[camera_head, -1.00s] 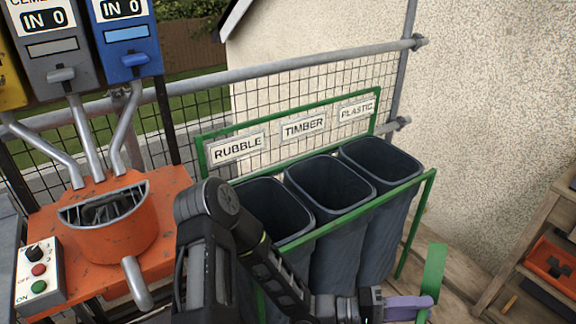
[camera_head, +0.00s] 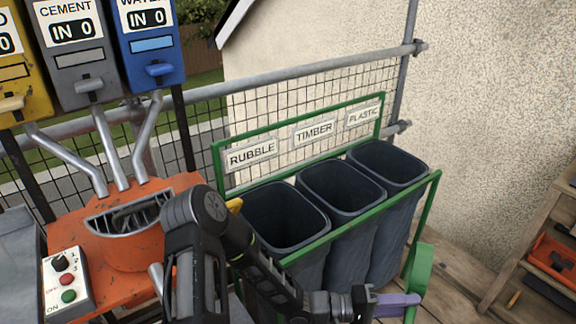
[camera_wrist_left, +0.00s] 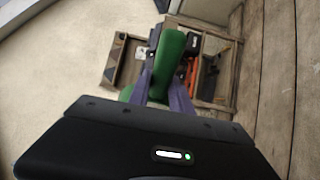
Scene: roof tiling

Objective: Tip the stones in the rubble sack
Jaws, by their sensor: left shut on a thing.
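The rubble sack (camera_head: 284,215) is a dark, open-topped sack in the green frame, below the RUBBLE label (camera_head: 252,154). The part of its inside that I can see looks dark, and I see no stones in either view. My left gripper (camera_head: 408,302) has purple fingers and is shut on a green object (camera_head: 419,268). It is to the right of the rubble sack and in front of the frame. In the left wrist view the green object (camera_wrist_left: 168,65) stands between the purple fingers. Its full shape is hidden. My right gripper is not in view.
The timber sack (camera_head: 342,190) and plastic sack (camera_head: 388,165) stand to the right of the rubble sack. The green frame's front bar (camera_head: 330,236) crosses before them. An orange mixer (camera_head: 130,232) and a control box (camera_head: 66,281) are at left. Wooden shelving (camera_head: 530,240) stands at right.

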